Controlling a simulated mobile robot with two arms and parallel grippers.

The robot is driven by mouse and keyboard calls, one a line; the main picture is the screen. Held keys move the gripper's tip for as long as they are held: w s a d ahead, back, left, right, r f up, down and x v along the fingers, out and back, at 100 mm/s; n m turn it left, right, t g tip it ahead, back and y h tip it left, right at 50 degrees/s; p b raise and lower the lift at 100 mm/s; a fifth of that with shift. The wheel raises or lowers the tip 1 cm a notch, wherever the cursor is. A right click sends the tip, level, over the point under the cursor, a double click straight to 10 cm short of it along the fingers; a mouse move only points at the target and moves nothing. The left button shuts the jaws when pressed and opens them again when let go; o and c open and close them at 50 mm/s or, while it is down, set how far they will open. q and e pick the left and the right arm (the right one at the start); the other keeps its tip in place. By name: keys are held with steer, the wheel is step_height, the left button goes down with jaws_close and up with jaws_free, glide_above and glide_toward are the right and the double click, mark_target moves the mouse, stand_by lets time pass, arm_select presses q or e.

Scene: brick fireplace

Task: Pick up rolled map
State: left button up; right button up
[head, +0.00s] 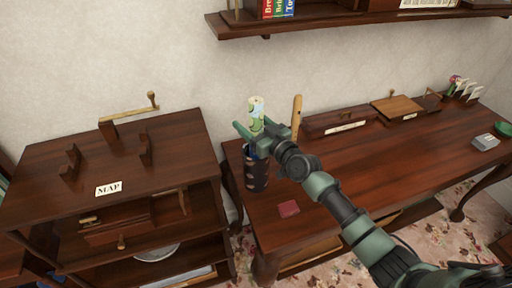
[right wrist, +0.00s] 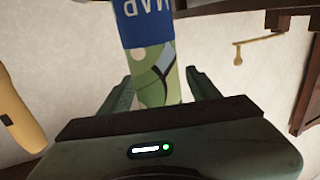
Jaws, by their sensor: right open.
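The rolled map (head: 256,106) is a green and pale roll standing upright in a dark patterned cylindrical holder (head: 257,178) at the left end of the long table. My right gripper (head: 250,130) is at the map, just above the holder's rim. In the right wrist view the map (right wrist: 150,55) shows a blue band with the letters MAP. The open fingers of the right gripper (right wrist: 158,80) stand on either side of it; whether they touch it I cannot tell. The map's lower part is hidden in the holder. My left gripper is not in view.
A tan wooden stick (head: 297,112) stands close beside the gripper. A shelf unit (head: 60,155) at left has a MAP card (head: 108,188) and wooden holders on top. A wall shelf (head: 340,20) hangs above. The long table (head: 400,150) bears boxes along its back.

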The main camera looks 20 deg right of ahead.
jaws_close()
steer(key=shift+r, duration=0.1)
